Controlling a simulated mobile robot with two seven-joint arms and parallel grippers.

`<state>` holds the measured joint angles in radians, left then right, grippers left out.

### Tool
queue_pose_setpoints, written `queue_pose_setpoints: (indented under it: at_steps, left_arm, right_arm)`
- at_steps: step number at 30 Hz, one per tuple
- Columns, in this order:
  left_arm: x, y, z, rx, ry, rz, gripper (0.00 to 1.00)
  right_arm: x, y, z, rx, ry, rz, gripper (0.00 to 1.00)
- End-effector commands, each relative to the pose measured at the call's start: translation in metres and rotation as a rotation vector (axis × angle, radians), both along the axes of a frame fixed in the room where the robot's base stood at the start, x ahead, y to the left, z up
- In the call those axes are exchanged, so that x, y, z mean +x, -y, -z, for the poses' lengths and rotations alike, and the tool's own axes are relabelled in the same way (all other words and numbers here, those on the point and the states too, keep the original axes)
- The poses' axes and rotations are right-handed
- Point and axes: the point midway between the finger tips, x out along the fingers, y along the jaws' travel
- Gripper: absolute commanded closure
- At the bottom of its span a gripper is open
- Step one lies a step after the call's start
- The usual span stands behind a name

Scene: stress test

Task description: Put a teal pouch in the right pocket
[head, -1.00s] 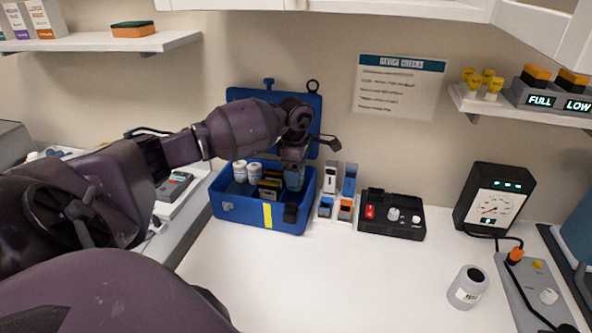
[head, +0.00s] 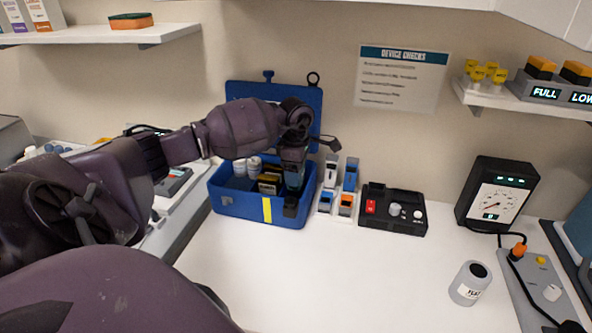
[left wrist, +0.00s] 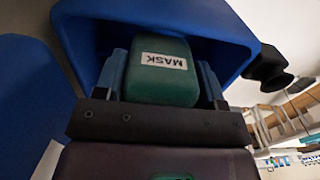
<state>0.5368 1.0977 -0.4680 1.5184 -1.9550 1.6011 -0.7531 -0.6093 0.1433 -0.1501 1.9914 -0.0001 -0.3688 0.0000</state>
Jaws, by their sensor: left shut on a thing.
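The teal pouch (left wrist: 163,85), labelled MASK, sits between the two fingers of my left gripper (left wrist: 162,88) in the left wrist view. The gripper is shut on it. In the head view my left gripper (head: 293,180) points down into the right end of the open blue case (head: 235,206). The blue case wall (left wrist: 160,20) surrounds the pouch in the left wrist view. The pocket under the pouch is hidden, and I cannot tell whether the pouch touches the bottom. My right gripper is not in view.
White jars (head: 253,165) and dark yellow-marked boxes (head: 268,184) fill the case's left and middle. Small upright holders (head: 340,190) and a black device (head: 391,212) stand right of it. A grey bottle (head: 469,284) stands near a gauge (head: 497,195). The front counter is clear.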

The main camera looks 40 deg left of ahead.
Motion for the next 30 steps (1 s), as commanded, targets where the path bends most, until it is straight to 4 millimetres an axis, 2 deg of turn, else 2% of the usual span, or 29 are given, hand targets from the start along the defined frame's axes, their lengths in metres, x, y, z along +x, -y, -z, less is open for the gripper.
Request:
queue_pose_setpoints:
  at_steps: [14,30]
  left_arm:
    - [0.000,0.000,0.010,0.001,0.000,0.000,0.65]
    - [0.000,0.000,0.021,0.000,0.000,0.000,0.65]
  right_arm:
    - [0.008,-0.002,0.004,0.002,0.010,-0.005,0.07]
    - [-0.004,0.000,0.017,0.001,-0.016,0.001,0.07]
